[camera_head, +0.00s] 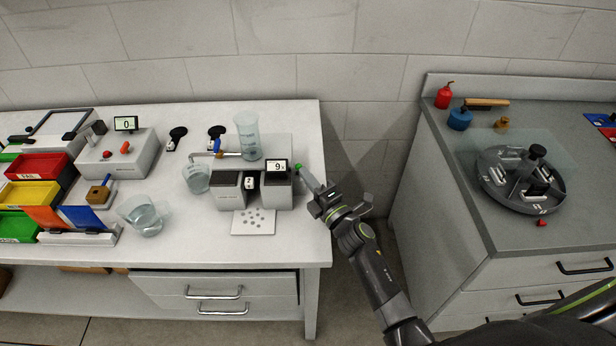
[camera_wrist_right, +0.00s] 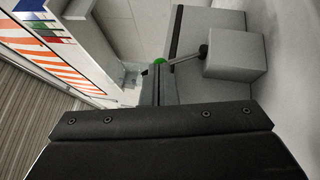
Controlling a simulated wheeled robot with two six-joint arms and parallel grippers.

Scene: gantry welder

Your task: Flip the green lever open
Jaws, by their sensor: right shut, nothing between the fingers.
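The green lever's round green knob (camera_head: 299,167) shows at the right side of the small grey machine (camera_head: 277,191) with the "9" display on the left bench. In the right wrist view the green knob (camera_wrist_right: 159,60) sits at the end of a thin dark rod that comes from a grey block (camera_wrist_right: 236,54). My right gripper (camera_head: 305,174) is shut and empty, its fingertips right by the knob. In the wrist view its fingertips (camera_wrist_right: 159,72) partly cover the knob; I cannot tell whether they touch it. My left gripper is not in view.
A tall clear beaker (camera_head: 247,136) stands behind the machine, and a smaller beaker (camera_head: 196,178) is to its left. A plate with holes (camera_head: 254,222) lies in front. A gap separates the bench from the grey cabinet (camera_head: 440,200) with a round rotor (camera_head: 521,180).

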